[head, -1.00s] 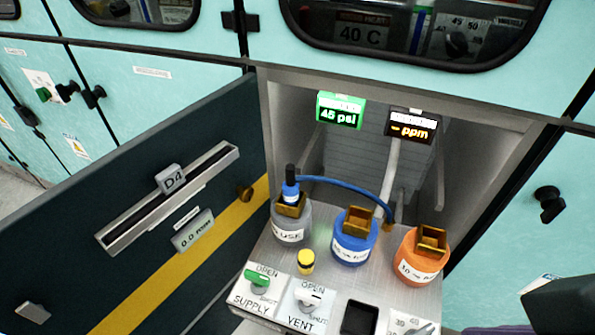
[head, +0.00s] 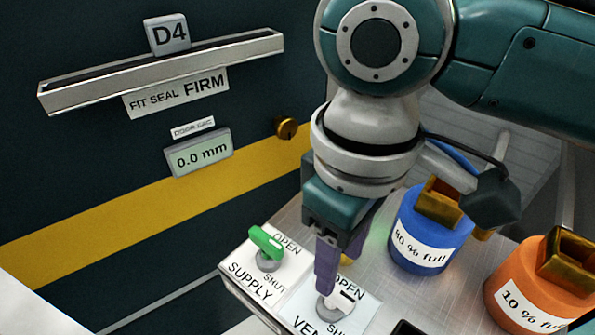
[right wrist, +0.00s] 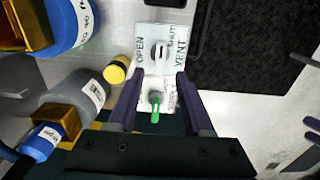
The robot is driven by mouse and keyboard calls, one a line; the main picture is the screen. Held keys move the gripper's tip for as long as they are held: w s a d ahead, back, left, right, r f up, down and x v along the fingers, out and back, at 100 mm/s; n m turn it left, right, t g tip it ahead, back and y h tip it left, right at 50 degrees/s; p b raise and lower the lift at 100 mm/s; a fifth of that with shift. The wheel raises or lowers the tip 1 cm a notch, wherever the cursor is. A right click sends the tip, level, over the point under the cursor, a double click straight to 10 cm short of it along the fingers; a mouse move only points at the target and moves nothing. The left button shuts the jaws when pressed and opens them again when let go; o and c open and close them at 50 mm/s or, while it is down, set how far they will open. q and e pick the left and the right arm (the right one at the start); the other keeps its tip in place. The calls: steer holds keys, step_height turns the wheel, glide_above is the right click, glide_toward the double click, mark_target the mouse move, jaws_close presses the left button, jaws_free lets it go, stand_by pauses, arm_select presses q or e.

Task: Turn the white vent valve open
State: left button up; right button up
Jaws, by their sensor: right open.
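The white vent valve (head: 346,296) is a small lever on a grey round base, on the white VENT plate (head: 362,306). My right gripper (head: 336,262) is above it, pointing down, and partly hides the plate in the head view. In the right wrist view the white lever (right wrist: 160,52) shows just ahead of the gap between my two purple fingertips (right wrist: 158,78). The fingers are apart with nothing between their tips. I cannot tell whether a finger touches the lever.
The green supply valve (head: 265,242) stands beside the vent plate. A blue container (head: 425,245) and an orange container (head: 535,290) stand to the right. A yellow-capped knob (right wrist: 116,70) is close to the fingers.

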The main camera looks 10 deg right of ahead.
mark_target(336, 288)
step_height(336, 288, down, 6)
steer(key=shift+b, duration=0.85)
jaws_close()
